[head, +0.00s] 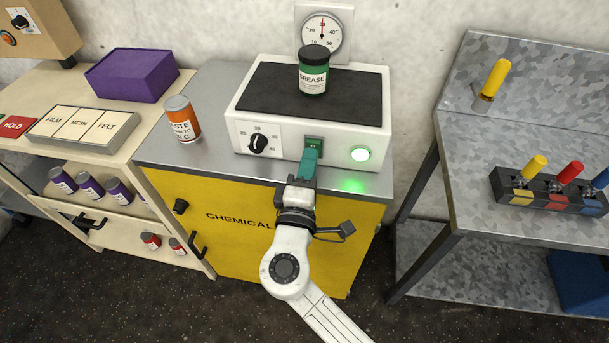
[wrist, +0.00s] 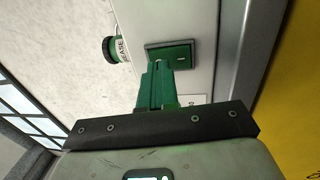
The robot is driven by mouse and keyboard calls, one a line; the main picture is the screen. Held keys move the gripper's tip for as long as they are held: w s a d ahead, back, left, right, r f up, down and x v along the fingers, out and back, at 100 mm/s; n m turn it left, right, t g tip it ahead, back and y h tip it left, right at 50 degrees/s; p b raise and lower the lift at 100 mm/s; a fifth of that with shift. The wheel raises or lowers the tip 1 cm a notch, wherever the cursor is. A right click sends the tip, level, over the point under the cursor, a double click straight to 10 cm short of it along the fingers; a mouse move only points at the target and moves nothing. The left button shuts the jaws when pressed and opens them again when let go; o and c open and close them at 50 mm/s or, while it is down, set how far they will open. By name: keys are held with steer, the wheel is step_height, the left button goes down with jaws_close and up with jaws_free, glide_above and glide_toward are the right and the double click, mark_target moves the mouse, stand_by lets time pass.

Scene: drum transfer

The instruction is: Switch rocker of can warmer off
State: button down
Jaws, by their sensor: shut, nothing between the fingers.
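The can warmer (head: 380,90) is a white box with a dark top plate, standing on the grey top of the yellow cabinet. Its rocker (head: 314,143) is green, set in the front face; in the wrist view the rocker (wrist: 182,55) shows a light mark. A round lamp (head: 361,154) on the front glows green. My gripper (head: 309,160) has green fingers, shut and empty, with the tips right at the lower part of the rocker. In the wrist view the fingertips (wrist: 160,68) overlap the rocker's edge; I cannot tell whether they touch it.
A green grease can (head: 313,77) stands on the warmer's plate. A black dial (head: 258,143) is left of the rocker. An orange can (head: 183,121) stands left of the warmer. A gauge (head: 322,32) is behind. A metal bench (head: 480,140) stands right, past a gap.

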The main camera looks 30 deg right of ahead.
steer(key=shift+w+d+r, duration=0.1)
steer(key=shift+w+d, duration=0.2)
steer(key=shift+w, duration=0.05)
steer(key=shift+w+d+r+p, duration=0.15)
steer(key=shift+r+p, duration=0.25)
steer(key=shift+p, duration=0.5)
steer(key=shift+f+g+y, duration=0.25)
steer(key=shift+g+y, duration=0.05)
